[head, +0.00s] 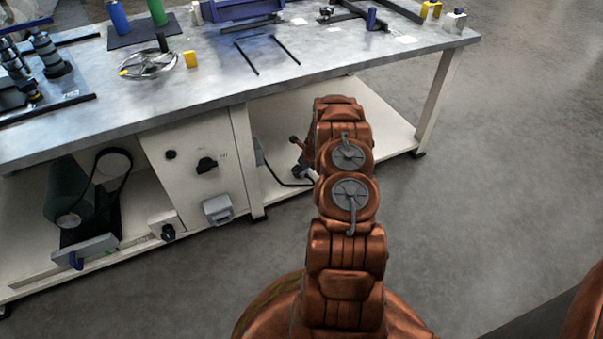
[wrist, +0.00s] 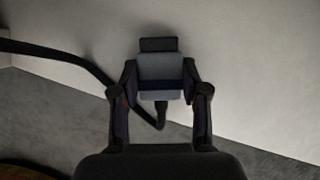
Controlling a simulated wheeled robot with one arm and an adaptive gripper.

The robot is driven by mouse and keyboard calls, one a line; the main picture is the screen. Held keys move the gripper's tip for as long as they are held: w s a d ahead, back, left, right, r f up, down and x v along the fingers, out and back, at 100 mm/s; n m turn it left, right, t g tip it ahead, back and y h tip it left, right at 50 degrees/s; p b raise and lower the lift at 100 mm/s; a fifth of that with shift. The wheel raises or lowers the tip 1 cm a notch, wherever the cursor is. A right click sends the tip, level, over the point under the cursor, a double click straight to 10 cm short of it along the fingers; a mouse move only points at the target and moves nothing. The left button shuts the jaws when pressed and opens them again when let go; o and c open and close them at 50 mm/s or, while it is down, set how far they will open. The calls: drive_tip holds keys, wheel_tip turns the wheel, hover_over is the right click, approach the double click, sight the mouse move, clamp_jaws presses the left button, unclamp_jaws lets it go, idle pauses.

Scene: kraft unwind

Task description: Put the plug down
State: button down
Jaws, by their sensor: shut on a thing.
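The plug (wrist: 160,68) is a pale grey block with a dark band and a dark top part. My gripper (wrist: 160,84) is shut on it, one finger on each side, in the wrist view. A black cable (wrist: 62,54) runs in from the left and curves up to the plug's lower end. Behind the plug is a pale flat surface with grey floor below. Whether the plug touches that surface I cannot tell. In the head view my arm reaches to the bench's right lower bay and hides the plug; the black cable (head: 283,182) shows there.
A pale cabinet (head: 190,165) with knobs and a grey box (head: 217,208) stands left of my arm. The lower shelf (head: 385,130) is mostly clear. Floor is free right.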

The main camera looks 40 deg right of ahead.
drive_tip(key=shift+f, duration=0.25)
drive_tip(key=c, duration=0.6)
unclamp_jaws()
drive_tip(key=shift+r, duration=0.1)
drive_tip(key=p+v, duration=0.4)
drive_tip(key=v, duration=0.8)
